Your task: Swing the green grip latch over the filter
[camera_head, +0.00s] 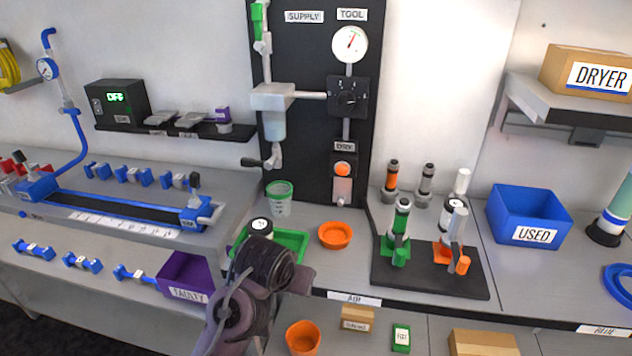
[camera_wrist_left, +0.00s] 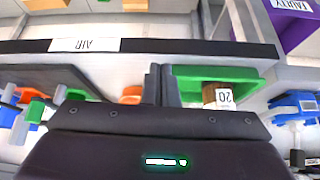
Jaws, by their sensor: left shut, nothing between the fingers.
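On the black base plate (camera_head: 400,270) stand a green-grip fixture (camera_head: 398,235) with a grey upper part and an orange-grip one (camera_head: 455,245) with a white upper part. I cannot tell for certain which part is the latch or the filter. Another green grip (camera_head: 258,20) is on the pipe at the top of the wall panel, above a clear-bowled unit (camera_head: 274,120). My left arm reaches in from the bottom, left of the plate; its fingers are hidden in the head view. In the wrist view my left gripper (camera_wrist_left: 161,72) is shut and empty, beside a green tray.
The green tray (camera_head: 294,243) holds a dark jar (camera_head: 262,228). An orange dish (camera_head: 335,235) lies between tray and plate. A blue USED bin (camera_head: 530,215) stands right, a purple bin (camera_head: 188,275) left. Orange and grey canisters stand behind the plate.

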